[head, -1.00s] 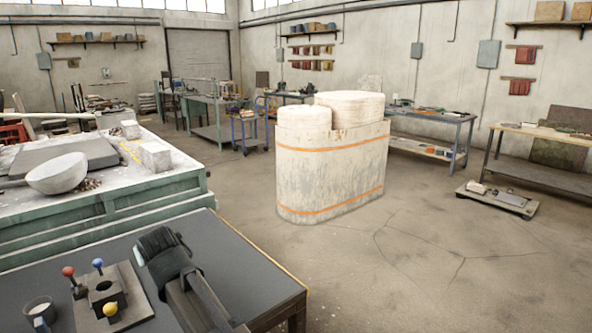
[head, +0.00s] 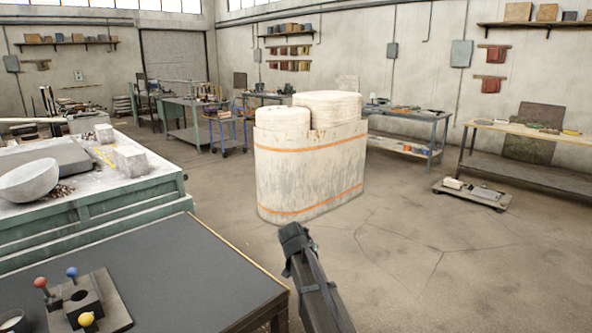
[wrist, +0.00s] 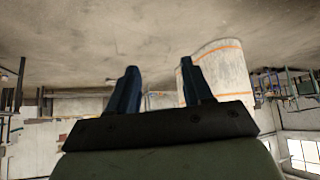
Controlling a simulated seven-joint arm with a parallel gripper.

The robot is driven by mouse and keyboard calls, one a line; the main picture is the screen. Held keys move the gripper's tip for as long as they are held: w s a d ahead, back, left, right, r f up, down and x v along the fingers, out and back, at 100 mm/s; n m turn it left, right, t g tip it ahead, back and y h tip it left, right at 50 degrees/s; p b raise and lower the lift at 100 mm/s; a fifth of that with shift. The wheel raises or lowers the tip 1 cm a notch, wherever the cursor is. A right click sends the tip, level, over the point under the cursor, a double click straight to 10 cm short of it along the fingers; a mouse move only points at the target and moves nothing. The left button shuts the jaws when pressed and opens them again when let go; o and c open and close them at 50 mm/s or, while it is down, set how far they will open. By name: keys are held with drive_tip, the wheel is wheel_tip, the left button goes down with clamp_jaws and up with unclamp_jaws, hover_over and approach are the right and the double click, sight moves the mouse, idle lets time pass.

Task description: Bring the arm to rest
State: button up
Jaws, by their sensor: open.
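My gripper (wrist: 156,90) shows in the wrist view with its two dark fingers apart and nothing between them. In the head view my gripper (head: 293,234) is at the end of the dark arm, to the right of the dark table's (head: 175,270) right edge and apart from the tabletop. The floor shows around it. The fingertips are hard to make out in the head view.
A block with red, blue and yellow knobs (head: 86,302) sits on the dark table. A grey bowl (head: 30,181) lies on the green bench (head: 150,190). A large pale container with orange bands (head: 310,175) stands beyond my gripper. Open floor lies to the right.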

drive_tip(key=s+d+f+m+g+h, duration=0.2)
drive_tip(key=d+f+m, duration=0.1)
drive_tip(key=d+f, duration=0.6)
drive_tip(key=s+d+f+n+g+y, duration=0.1)
drive_tip(key=s+d+f+n+g, duration=0.15)
drive_tip(key=s+f, duration=0.8)
drive_tip(key=s+d+f+n+g, duration=0.1)
drive_tip(key=s+d+f+g, duration=0.15)
drive_tip(key=s+f, duration=0.85)
drive_tip(key=s+f+n+g+y, duration=0.1)
drive_tip(key=s+f, duration=0.5)
drive_tip(key=s, duration=0.6)
drive_tip(key=s+f+n+g+y, duration=0.1)
drive_tip(key=s+f+g, duration=0.2)
drive_tip(key=s, duration=0.9)
drive_tip(key=s+f+n+g+y, duration=0.1)
drive_tip(key=s+f+g, duration=0.2)
drive_tip(key=s+f, duration=0.6)
drive_tip(key=s, duration=0.3)
drive_tip(key=shift+y, duration=0.4)
drive_tip(key=shift+a, duration=0.1)
